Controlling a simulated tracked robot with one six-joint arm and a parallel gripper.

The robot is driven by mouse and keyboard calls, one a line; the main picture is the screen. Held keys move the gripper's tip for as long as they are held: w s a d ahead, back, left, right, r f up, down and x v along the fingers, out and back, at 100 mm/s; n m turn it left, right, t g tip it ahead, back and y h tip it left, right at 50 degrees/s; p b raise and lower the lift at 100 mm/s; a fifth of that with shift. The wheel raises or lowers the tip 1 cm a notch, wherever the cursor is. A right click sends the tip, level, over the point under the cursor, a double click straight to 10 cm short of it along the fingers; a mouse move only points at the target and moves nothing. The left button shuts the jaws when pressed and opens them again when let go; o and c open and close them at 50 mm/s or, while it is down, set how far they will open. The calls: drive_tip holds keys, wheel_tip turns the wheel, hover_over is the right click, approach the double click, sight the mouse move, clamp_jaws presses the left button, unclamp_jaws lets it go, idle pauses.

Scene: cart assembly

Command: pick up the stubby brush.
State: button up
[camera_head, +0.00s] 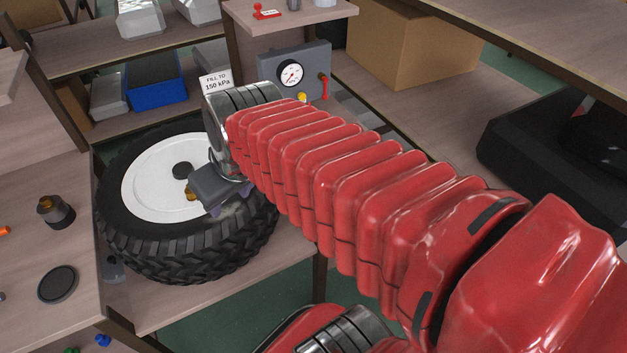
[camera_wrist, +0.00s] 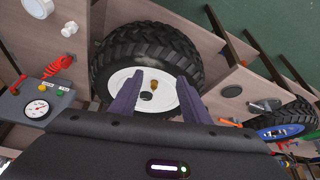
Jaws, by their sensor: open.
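My gripper (camera_wrist: 160,78) is open over the white-rimmed wheel (camera_wrist: 120,78), its two purple fingers apart. In the head view my gripper (camera_head: 203,198) is also over this wheel (camera_head: 145,190). A small brass-coloured piece (camera_wrist: 155,85) shows on the rim between the fingers in the wrist view. A short, dark round thing with a brown top (camera_head: 55,210) stands on the left table, away from my gripper. It may be the stubby brush, but I cannot tell for certain.
A dark disc (camera_head: 57,285) lies on the left table. A grey gauge box (camera_head: 293,75) stands behind the wheel, with a red coiled hose beside it in the wrist view (camera_wrist: 60,67). A blue bin (camera_head: 156,84) and a cardboard box (camera_head: 388,45) are further back.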

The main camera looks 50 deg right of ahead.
drive_tip(key=w+d+f, duration=0.1)
drive_tip(key=d+f, duration=0.3)
drive_tip(key=d, duration=0.6)
drive_tip(key=w+d+f+m, duration=0.1)
drive_tip(key=d+f, duration=0.2)
drive_tip(key=d, duration=0.7)
drive_tip(key=w+d+f+m, duration=0.1)
drive_tip(key=d+f, duration=0.3)
drive_tip(key=d, duration=0.6)
drive_tip(key=shift+w+d+f+g+h, duration=0.2)
drive_tip(key=shift+d+f+g+h, duration=0.1)
drive_tip(key=shift+d+g+h, duration=0.1)
drive_tip(key=x, duration=0.8)
drive_tip(key=shift+w+f, duration=0.15)
drive_tip(key=shift+f, duration=0.1)
drive_tip(key=shift+f, duration=0.1)
drive_tip(key=shift+w+a+x, duration=0.1)
drive_tip(key=shift+x, duration=1.15)
drive_tip(key=shift+w+a+x, duration=0.1)
drive_tip(key=shift+x, duration=1.15)
